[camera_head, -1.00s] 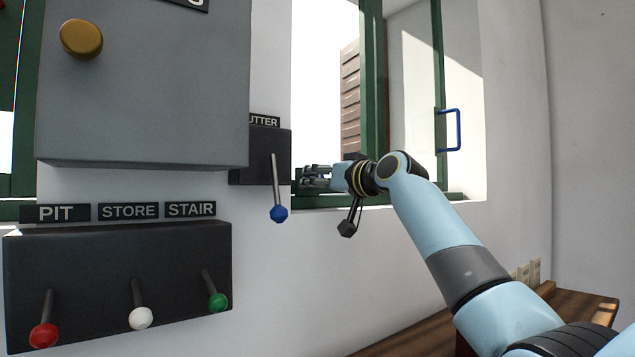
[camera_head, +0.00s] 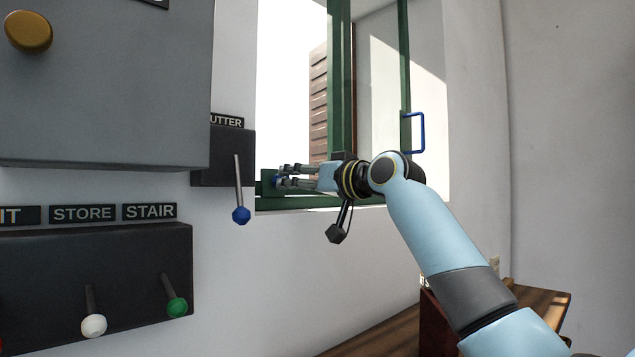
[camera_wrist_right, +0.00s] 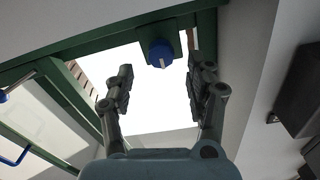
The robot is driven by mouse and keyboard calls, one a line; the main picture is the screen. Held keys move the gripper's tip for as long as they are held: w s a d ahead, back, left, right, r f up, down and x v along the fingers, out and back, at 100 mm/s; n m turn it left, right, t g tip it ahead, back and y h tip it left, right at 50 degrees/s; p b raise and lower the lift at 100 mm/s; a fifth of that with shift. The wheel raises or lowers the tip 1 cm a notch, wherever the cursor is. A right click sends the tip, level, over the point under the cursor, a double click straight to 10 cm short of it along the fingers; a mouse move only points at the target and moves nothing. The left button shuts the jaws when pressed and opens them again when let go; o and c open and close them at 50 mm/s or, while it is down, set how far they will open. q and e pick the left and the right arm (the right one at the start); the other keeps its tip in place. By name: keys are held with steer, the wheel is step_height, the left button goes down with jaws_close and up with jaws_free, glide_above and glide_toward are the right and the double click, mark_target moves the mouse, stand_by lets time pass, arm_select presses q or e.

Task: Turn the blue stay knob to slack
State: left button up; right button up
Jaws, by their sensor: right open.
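The blue stay knob (camera_wrist_right: 160,53) shows in the right wrist view, with a pale pointer mark on its face. It sits at the green window frame (camera_wrist_right: 130,32). My right gripper (camera_wrist_right: 160,72) is open, with one finger to each side of the knob and a gap on both sides; I cannot tell how deep the fingertips reach. In the head view my right gripper (camera_head: 280,176) is at the lower left corner of the window, beside a small green block (camera_head: 267,184). The knob is mostly hidden there by the fingers. My left gripper is not in view.
The shutter lever with a blue ball (camera_head: 241,215) hangs from a dark box (camera_head: 225,170) just left of my gripper. A blue window handle (camera_head: 420,132) is at the right. White (camera_head: 93,325) and green (camera_head: 177,307) levers are lower left. A wooden table (camera_head: 530,305) is lower right.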

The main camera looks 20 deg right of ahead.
steer(key=v, duration=0.6)
steer(key=shift+s+f, duration=0.1)
steer(key=shift+s, duration=0.1)
